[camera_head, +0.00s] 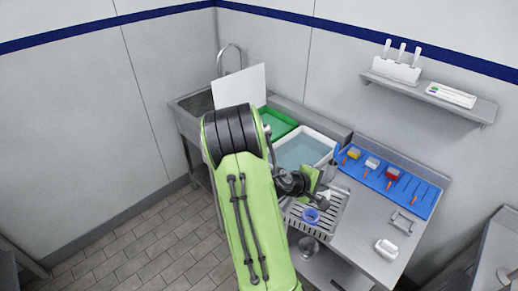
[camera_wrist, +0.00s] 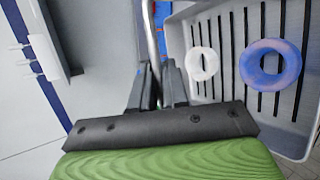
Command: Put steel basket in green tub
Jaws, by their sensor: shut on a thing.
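My gripper (camera_wrist: 157,68) is shut on a thin steel rod (camera_wrist: 152,40), seen between the fingers in the wrist view. The rod looks like the steel basket's handle, but the frame cuts off the rest. In the head view, my gripper (camera_head: 320,191) is over the right part of the counter, near the slatted rack. A small grey shape (camera_head: 330,170) beside it may be the basket; it is too small to tell. The green tub (camera_head: 281,122) is set in the counter behind my arm, which hides part of it.
A white tub (camera_head: 303,147) of water lies between the green tub and the slatted rack (camera_head: 328,222). The rack holds a blue ring (camera_head: 311,215) and a white ring (camera_wrist: 202,64). A blue mat (camera_head: 419,191) with brushes is at right. A white board (camera_head: 238,87) stands near the sink.

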